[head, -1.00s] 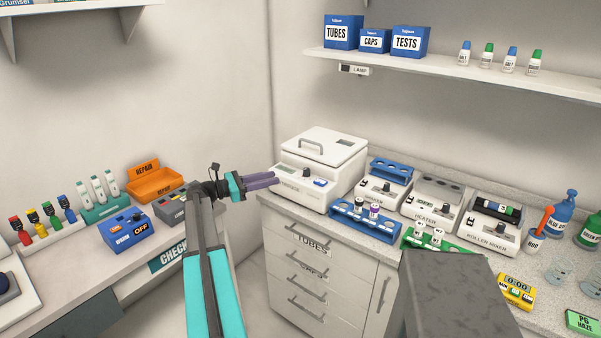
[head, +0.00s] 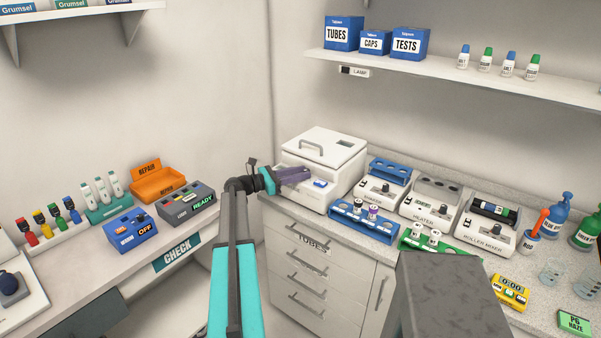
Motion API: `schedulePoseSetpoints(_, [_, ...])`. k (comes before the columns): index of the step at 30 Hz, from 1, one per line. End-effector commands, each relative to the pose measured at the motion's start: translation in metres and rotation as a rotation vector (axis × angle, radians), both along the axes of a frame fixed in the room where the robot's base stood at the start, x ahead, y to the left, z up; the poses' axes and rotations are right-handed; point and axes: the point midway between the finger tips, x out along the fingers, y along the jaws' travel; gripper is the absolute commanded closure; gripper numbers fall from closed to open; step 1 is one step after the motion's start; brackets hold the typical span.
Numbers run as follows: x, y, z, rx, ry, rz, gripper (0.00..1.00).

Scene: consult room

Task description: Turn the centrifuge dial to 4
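The centrifuge (head: 322,153) is a white box with a handled lid, at the left end of the right-hand counter. A blue button (head: 320,184) shows on its front panel. My gripper (head: 308,174), with purple fingers and a teal body, reaches from the left across the front panel. Its fingers cover the place where the dial showed, so the dial and its setting are hidden. I cannot tell whether the fingers touch the dial or how far apart they are. The lid is down.
A blue tube rack (head: 345,223) stands right in front of the centrifuge's right side. A mixer (head: 382,190), a heater (head: 428,203) and a roller mixer (head: 487,227) stand further right. Drawers (head: 325,270) lie below. The left counter holds a grey box reading READY (head: 187,204).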

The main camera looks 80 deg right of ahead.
Motion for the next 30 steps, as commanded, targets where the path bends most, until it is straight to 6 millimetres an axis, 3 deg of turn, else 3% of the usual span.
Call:
schedulePoseSetpoints(9, [-0.0023,-0.0009,-0.0002,0.000,0.000,-0.001,0.71])
schedulePoseSetpoints(15, [-0.0026,-0.0008,-0.0002,0.000,0.000,-0.002,1.00])
schedulePoseSetpoints(30, [-0.0034,-0.0006,-0.0002,0.000,0.000,-0.003,1.00])
